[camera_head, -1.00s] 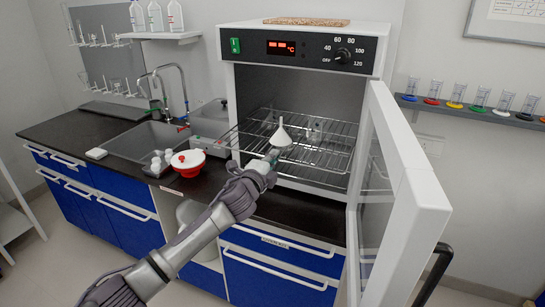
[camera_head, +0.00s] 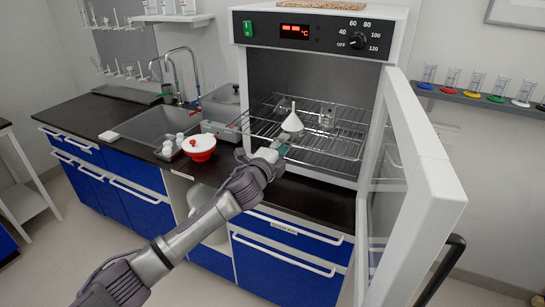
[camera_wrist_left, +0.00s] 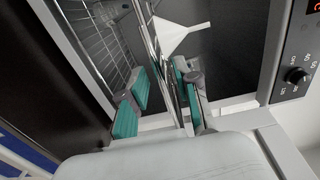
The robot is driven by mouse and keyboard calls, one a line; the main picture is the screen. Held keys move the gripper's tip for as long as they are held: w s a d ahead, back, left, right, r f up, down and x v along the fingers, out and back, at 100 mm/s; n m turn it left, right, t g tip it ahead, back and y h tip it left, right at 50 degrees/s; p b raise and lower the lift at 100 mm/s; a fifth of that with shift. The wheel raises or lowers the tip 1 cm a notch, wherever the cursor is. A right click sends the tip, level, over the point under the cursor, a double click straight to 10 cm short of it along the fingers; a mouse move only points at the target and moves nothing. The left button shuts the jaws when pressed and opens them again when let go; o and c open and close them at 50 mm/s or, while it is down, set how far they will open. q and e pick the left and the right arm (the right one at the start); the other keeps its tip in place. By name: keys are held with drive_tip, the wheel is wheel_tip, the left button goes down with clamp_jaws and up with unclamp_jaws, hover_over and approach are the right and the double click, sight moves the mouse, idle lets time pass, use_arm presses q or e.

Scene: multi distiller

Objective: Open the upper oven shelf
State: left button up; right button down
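The oven (camera_head: 262,70) has its glass door (camera_head: 405,190) swung open to the right. The upper wire shelf (camera_head: 262,128) is inside, its left front edge standing out past the opening. A white funnel (camera_head: 292,122) stands on it and also shows in the left wrist view (camera_wrist_left: 175,38). My left gripper (camera_head: 279,150) is at the shelf's front edge, just below the funnel. In the left wrist view its teal-padded fingers (camera_wrist_left: 160,98) are apart, with shelf wires close to the gap; contact is unclear. My right gripper is out of view.
A red-and-white bowl (camera_head: 199,147) and small white bottles (camera_head: 167,148) stand on the dark counter left of the oven, near the sink (camera_head: 150,126). The open door limits room on the right. A rack of coloured-base glassware (camera_head: 480,97) hangs on the right wall.

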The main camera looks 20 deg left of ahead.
use_arm(q)
drive_tip(key=s+a, duration=0.2)
drive_tip(key=s, duration=0.8)
drive_tip(key=shift+s, duration=0.1)
